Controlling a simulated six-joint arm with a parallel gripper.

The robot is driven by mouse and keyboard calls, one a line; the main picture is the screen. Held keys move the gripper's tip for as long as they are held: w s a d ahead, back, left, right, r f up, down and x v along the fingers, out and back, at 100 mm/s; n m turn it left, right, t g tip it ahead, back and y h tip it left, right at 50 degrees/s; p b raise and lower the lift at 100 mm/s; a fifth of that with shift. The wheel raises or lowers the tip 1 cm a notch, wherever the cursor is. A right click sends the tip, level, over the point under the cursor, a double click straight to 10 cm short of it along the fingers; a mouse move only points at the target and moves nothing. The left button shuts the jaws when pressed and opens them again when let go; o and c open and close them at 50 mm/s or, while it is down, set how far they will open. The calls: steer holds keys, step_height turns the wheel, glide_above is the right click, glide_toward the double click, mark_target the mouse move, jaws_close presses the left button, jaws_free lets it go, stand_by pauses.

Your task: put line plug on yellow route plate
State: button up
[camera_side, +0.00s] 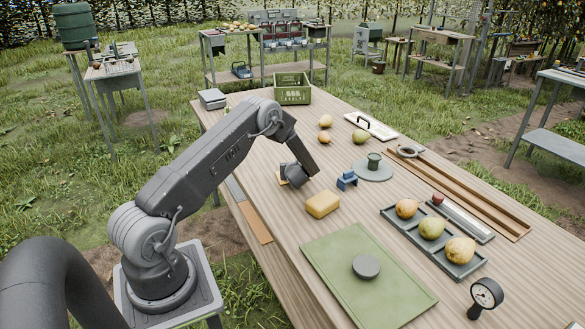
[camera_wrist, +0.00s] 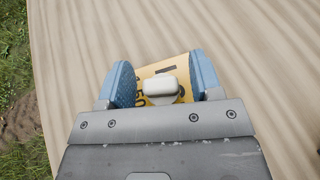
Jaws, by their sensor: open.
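The yellow route plate (camera_wrist: 150,72), with black markings, lies on the wooden table and shows between and beyond my fingers in the wrist view. A small rounded white piece, likely the line plug (camera_wrist: 160,86), sits over the plate between my two blue fingers. My gripper (camera_wrist: 161,66) is open around it, with a gap on each side. In the side view my gripper (camera_side: 294,182) is low at the table's left part and hides the plug. Only a yellow edge of the plate (camera_side: 281,180) shows beside it there.
A yellow block (camera_side: 322,204) lies close in front of my gripper, and a blue piece (camera_side: 347,180) stands to its right. A green mat (camera_side: 345,255) with a grey disc, a tray (camera_side: 398,229) of pears and a dial gauge (camera_side: 486,294) are nearer. A green crate (camera_side: 293,92) stands behind.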

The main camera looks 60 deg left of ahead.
steer(key=shift+r, duration=0.2)
steer(key=v, duration=1.1)
steer(key=shift+s+d+r, duration=0.15)
steer(key=shift+d, duration=0.2)
steer(key=s+d+r+n+g, duration=0.2)
steer(key=s+d+r+n, duration=0.25)
steer(key=r+n, duration=0.4)
steer(key=s+d+r+n+t+h, duration=0.1)
steer(key=s+d+r+n+h, duration=0.3)
steer(key=d, duration=0.5)
steer(key=s+d+r+n+h, duration=0.4)
steer(key=s+d+r, duration=0.3)
steer(key=s+d, duration=0.2)
steer(key=s+d+r+n+t+h, duration=0.1)
steer(key=s+d+r+n+h, duration=0.3)
steer(key=d, duration=0.5)
steer(key=shift+s+d+r+n+t, duration=0.3)
steer(key=shift+s+d+r+n, duration=0.1)
steer(key=shift+s+r+n, duration=0.6)
